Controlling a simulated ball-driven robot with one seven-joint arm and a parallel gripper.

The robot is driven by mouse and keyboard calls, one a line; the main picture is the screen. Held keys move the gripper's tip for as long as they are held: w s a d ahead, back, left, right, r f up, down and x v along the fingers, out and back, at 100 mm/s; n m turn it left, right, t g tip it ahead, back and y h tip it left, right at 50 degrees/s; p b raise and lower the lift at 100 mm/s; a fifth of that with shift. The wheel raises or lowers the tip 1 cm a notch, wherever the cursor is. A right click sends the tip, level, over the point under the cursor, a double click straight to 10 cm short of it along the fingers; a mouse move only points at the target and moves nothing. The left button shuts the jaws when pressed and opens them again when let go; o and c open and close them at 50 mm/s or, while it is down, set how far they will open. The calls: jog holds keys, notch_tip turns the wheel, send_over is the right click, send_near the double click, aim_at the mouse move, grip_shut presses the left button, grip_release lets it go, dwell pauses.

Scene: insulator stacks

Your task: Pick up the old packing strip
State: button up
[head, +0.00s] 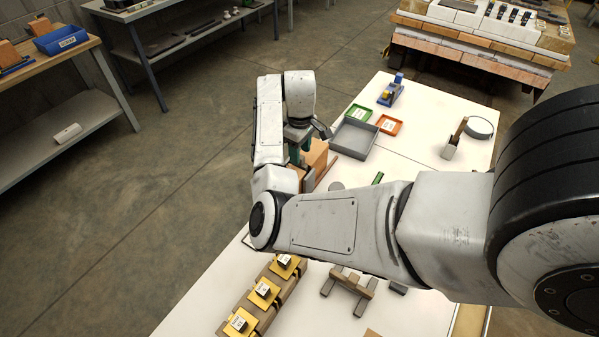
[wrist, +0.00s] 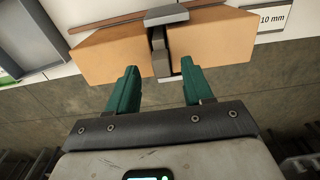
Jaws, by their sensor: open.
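My gripper (head: 299,155) is over the far left edge of the white table (head: 425,112). In the wrist view its two green fingers (wrist: 160,82) are apart with nothing between them. Two tan blocks (wrist: 115,50) lie just ahead of the fingertips. A narrow grey upright piece (wrist: 159,50) stands between the blocks, under a flat grey plate (wrist: 165,15), roughly in line with the finger gap. A thin brown strip (wrist: 105,22) lies behind the blocks. I cannot tell which of these is the old packing strip. The arm partly hides the blocks (head: 317,155) in the head view.
A grey tray (head: 355,138), green tray (head: 360,113) and orange tray (head: 388,125) stand beyond the blocks. A "10 mm" label (wrist: 273,18) is right of them. Open floor lies left.

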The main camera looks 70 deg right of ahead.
jog(key=shift+a+f, duration=0.1)
jog(key=shift+f, duration=1.45)
grip_shut()
